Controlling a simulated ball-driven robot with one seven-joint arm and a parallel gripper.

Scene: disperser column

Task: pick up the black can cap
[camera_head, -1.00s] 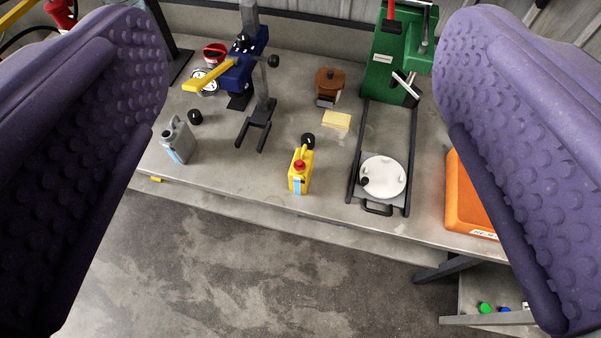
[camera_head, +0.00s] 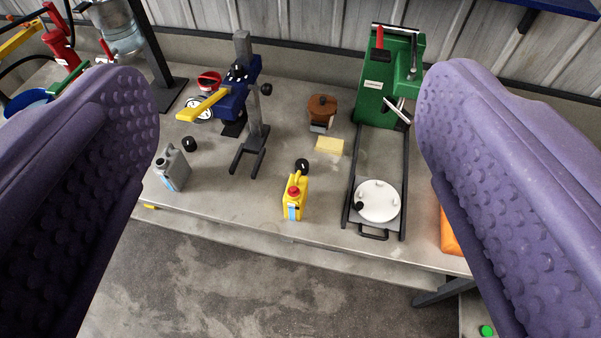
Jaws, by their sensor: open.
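Two small black round pieces stand on the workbench, and I cannot tell for certain which is the can cap. One black piece (camera_head: 190,144) is just behind the grey can (camera_head: 172,169) at the left. The other black piece (camera_head: 302,165) is just behind the yellow can (camera_head: 295,198), which has a red cap and partly covers its lower edge. My gripper (camera_head: 290,75) is wide open, its purple studded fingers at both sides of the view. Nothing is between the fingers, and both black pieces are well beyond them.
An orange bin (camera_head: 449,232) is partly hidden by the right finger.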

